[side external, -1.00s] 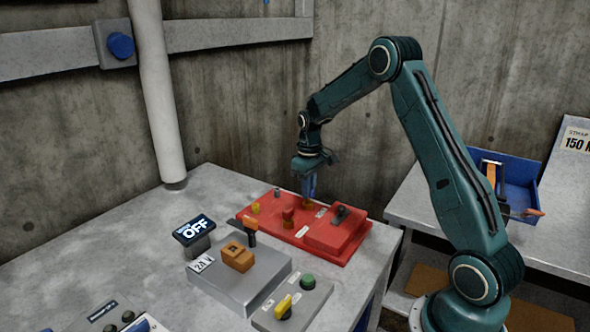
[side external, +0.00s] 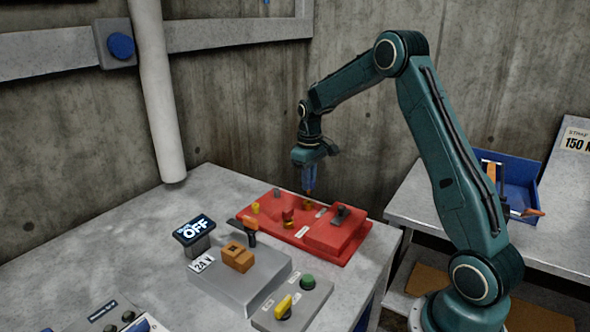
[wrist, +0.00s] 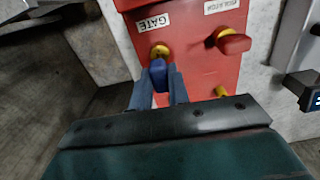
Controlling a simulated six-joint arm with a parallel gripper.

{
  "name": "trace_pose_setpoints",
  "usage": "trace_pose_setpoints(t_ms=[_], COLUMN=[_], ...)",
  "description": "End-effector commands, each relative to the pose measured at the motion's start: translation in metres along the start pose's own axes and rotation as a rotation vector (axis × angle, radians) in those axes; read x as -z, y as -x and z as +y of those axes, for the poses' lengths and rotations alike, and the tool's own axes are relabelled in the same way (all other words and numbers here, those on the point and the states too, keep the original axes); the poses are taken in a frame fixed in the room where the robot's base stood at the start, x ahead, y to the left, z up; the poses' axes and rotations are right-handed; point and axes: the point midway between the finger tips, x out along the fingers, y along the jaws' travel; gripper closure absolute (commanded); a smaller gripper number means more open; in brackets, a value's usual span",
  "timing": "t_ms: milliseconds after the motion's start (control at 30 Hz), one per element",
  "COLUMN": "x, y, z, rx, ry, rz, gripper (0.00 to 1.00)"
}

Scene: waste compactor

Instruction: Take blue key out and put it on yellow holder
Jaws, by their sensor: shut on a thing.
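My gripper (side external: 309,187) is low over the back of the red panel (side external: 268,226). In the wrist view its fingers (wrist: 160,88) are shut on the blue key (wrist: 158,71). The key is over or at the round yellow lock (wrist: 160,51) beside the "GATE" label. The lock also shows just under my gripper in the side view (side external: 307,204). I cannot tell whether the key's tip is fully clear of it. A yellow piece (wrist: 220,91) partly shows in the wrist view.
A raised red block with a dark switch (side external: 341,211) is to the right.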

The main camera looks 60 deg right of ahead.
Motion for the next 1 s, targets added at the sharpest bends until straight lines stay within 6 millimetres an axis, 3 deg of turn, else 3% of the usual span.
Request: trace_pose_setpoints(t_ms=[1000], x=[0.000], y=[0.019], z=[0.000], rx=[0.000], ry=[0.000], rz=[0.000], gripper=[1.00])
